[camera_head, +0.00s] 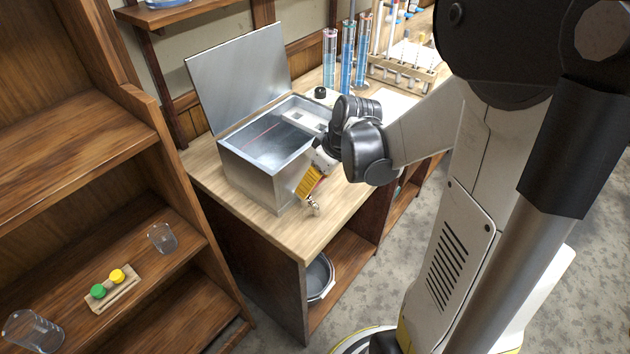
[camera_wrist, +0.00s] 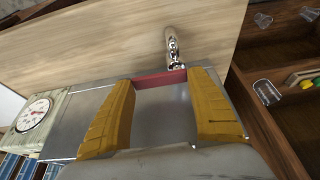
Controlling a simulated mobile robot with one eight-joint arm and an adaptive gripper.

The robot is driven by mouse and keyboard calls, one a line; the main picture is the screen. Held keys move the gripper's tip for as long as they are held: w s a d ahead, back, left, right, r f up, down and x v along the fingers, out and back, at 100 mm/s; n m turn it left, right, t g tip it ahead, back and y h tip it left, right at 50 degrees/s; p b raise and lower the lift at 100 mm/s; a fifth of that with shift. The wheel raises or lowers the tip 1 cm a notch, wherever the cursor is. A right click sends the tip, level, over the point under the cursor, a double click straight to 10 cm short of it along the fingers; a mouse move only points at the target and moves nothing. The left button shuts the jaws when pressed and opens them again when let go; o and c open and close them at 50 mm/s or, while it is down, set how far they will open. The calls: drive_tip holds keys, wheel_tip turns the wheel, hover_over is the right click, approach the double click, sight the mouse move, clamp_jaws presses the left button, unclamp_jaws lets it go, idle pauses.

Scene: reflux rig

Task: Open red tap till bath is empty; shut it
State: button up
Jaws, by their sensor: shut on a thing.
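The metal bath (camera_head: 258,178) stands on the wooden bench with its lid (camera_head: 238,75) raised. Its inside looks grey and shiny; I cannot tell the liquid level. My gripper (camera_head: 309,182) is at the bath's front right side, its yellow fingers low by the tap (camera_head: 313,207). In the wrist view, my gripper (camera_wrist: 163,78) has the red tap handle (camera_wrist: 160,79) between its two fingers and is shut on it. The metal spout (camera_wrist: 172,48) shows just beyond the handle. The fingers hide most of the handle in the head view.
A grey bucket (camera_head: 319,277) sits on the shelf under the bench, below the tap. Tall cylinders with blue liquid (camera_head: 347,55) and a tube rack (camera_head: 400,75) stand behind the bath. A shelf unit (camera_head: 75,150) at left holds glassware. A dial gauge (camera_wrist: 33,115) shows in the wrist view.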

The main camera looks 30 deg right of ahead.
drive_tip(key=o, duration=1.2)
drive_tip(key=shift+f, duration=0.1)
drive_tip(key=shift+o, duration=0.2)
drive_tip(key=v, duration=1.2)
drive_tip(key=shift+w, duration=0.1)
